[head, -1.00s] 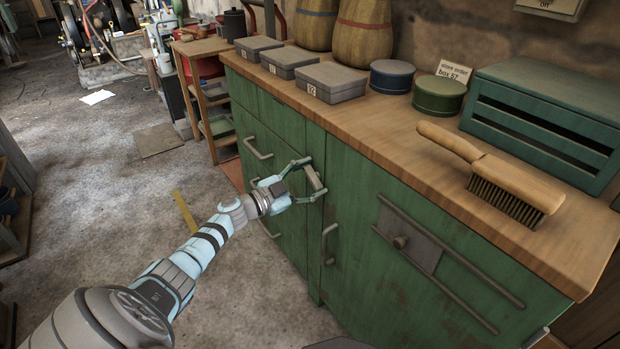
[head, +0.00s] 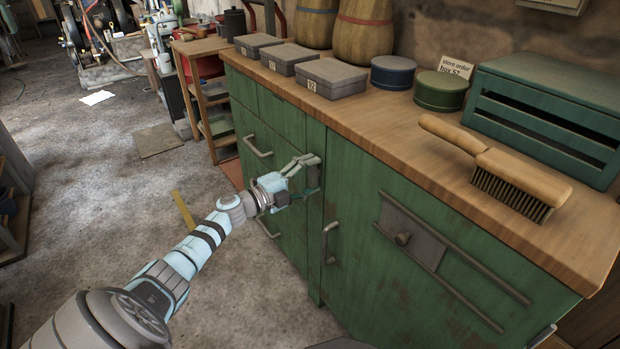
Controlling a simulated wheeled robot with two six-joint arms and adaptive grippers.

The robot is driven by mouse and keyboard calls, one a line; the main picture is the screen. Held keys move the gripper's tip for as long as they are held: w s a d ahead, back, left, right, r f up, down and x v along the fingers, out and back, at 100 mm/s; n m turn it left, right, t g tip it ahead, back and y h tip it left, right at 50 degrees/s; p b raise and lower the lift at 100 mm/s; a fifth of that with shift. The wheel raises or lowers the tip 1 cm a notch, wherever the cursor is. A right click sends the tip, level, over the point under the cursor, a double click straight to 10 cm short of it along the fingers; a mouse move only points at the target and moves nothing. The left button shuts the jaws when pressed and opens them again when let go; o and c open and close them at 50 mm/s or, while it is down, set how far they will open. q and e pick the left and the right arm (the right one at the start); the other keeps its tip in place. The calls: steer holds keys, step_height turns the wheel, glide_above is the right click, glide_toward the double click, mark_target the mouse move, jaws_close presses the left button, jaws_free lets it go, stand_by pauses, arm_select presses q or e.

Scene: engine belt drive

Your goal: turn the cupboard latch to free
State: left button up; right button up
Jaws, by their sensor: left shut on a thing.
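The cupboard latch (head: 313,174) is a small dark grey bar on the green cupboard front, near the seam beside the door with the upright handle. It now looks close to upright, and my gripper hides part of it. My left gripper (head: 309,176) is shut on the latch, with one finger above and one below. The cupboard (head: 355,240) is worn green wood, and its door looks closed. My right gripper is not in view.
An upright handle (head: 329,243) stands just below right of the latch. The worktop (head: 400,125) holds grey boxes, round tins, a brush (head: 500,170) and a slatted green crate (head: 550,115). The floor at left is mostly clear.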

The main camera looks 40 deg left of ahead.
arm_select(q)
steer(key=shift+m, duration=0.7)
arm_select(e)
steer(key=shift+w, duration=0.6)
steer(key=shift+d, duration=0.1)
arm_select(q)
steer(key=o, duration=1.2)
steer(key=shift+c, duration=0.2)
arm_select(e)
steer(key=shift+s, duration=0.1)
arm_select(q)
steer(key=shift+s, duration=0.1)
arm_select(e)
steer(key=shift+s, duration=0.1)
arm_select(q)
steer(key=v, duration=1.1)
steer(key=shift+s+a, duration=0.15)
steer(key=shift+s, duration=0.25)
